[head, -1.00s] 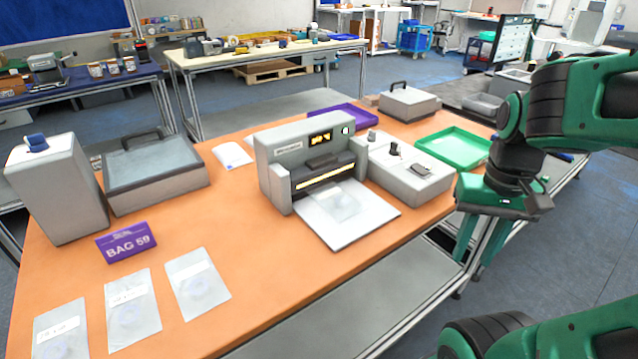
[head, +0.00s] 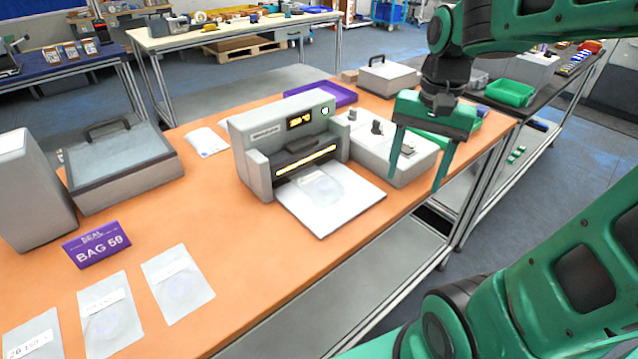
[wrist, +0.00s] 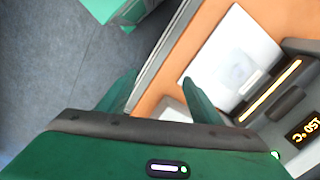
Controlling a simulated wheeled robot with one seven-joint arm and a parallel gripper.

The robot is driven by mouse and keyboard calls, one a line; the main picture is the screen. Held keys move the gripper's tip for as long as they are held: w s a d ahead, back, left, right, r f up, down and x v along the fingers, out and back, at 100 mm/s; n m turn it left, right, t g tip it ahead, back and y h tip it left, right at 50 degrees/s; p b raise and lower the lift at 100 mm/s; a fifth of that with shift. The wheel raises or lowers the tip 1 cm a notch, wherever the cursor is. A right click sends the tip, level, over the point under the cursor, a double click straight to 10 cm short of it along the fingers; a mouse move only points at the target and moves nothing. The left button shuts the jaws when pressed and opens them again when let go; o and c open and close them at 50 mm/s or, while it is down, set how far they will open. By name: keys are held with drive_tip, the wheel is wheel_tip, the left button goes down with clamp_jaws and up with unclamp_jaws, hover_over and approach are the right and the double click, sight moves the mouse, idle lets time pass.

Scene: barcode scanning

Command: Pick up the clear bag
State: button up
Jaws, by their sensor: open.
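Several clear bags lie flat on the orange table at the front left, one of them the nearest clear bag to the sealer (head: 177,283) and another beside it (head: 110,315). A further clear bag (head: 322,187) lies on the white plate of the grey sealer machine (head: 290,150); it also shows faintly in the wrist view (wrist: 232,72). My gripper (head: 418,172) is open and empty, pointing down above the right table edge, right of the sealer's plate. In the wrist view my gripper (wrist: 160,95) has its fingers spread with nothing between them.
A purple sign reading BAG 59 (head: 96,244) stands behind the front bags. A grey box with a handle (head: 120,170) and a tall grey unit (head: 30,195) stand at left. A grey device with knobs (head: 405,155) is right of the sealer. A purple tray (head: 340,94) is behind.

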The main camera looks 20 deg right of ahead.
drive_tip(key=w+a+r+m, duration=0.4)
drive_tip(key=w+a, duration=0.7)
drive_tip(key=w, duration=0.2)
hover_over(326, 182)
drive_tip(key=shift+m+y, duration=0.4)
drive_tip(key=f, duration=0.4)
drive_tip(key=w+f, duration=0.1)
drive_tip(key=f, duration=0.1)
drive_tip(key=shift+d, duration=0.4)
drive_tip(key=shift+s+a+f, duration=0.15)
drive_tip(key=shift+f, duration=0.65)
drive_tip(key=shift+s+a+f, duration=0.1)
drive_tip(key=shift+s+f, duration=0.05)
drive_tip(key=shift+f, duration=0.7)
drive_tip(key=shift+s+a+f, duration=0.15)
drive_tip(key=shift+f, duration=0.65)
drive_tip(key=shift+c, duration=0.7)
drive_tip(key=c, duration=1.1)
drive_tip(key=shift+r, duration=0.2)
drive_tip(key=shift+c, duration=0.2)
